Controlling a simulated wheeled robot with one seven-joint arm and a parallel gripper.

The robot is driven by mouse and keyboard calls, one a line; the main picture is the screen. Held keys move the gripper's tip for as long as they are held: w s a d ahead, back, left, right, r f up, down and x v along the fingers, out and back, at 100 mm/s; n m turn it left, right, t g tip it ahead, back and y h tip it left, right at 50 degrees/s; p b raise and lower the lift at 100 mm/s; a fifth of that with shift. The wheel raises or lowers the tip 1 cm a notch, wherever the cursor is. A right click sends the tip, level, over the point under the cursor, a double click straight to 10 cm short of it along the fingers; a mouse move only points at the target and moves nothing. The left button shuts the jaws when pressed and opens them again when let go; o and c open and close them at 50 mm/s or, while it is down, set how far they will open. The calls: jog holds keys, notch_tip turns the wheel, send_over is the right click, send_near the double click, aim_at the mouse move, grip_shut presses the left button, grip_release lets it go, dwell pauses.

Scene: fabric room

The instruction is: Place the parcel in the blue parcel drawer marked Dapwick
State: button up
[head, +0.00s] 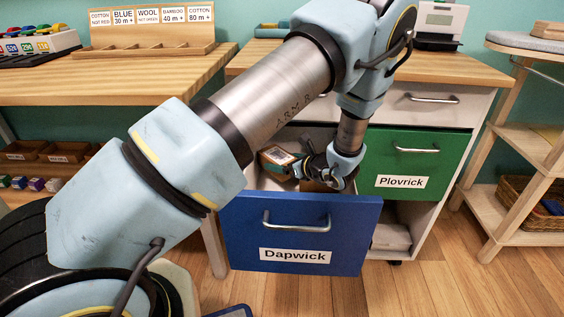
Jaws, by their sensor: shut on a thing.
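The blue parcel drawer (345,235) marked Dapwick is pulled open, with its label and handle facing me. My gripper (299,168) is just above and behind its front panel, over the drawer's opening. It is shut on the parcel (276,156), a small brown box with a pale label on top, which appears tilted. The drawer front hides most of the inside. I cannot tell whether the parcel touches anything in the drawer. Something brown shows under my gripper, mostly hidden.
The green drawer (420,152) marked Plovrick is beside it on the right, with a grey-white drawer (440,103) above. A wooden shelf stand (520,140) is at the right. A table (150,83) with a sorting rack (152,38) is at the left.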

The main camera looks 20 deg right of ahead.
jog(key=shift+f, duration=0.5)
jog(key=o, duration=1.2)
jog(key=shift+r, duration=0.1)
jog(key=shift+r, duration=0.25)
jog(key=shift+r+p, duration=0.35)
jog(key=shift+r, duration=0.25)
jog(key=p+v, duration=0.1)
jog(key=v, duration=1)
jog(key=shift+s+d, duration=0.2)
jog(key=shift+s, duration=0.25)
jog(key=shift+f, duration=0.1)
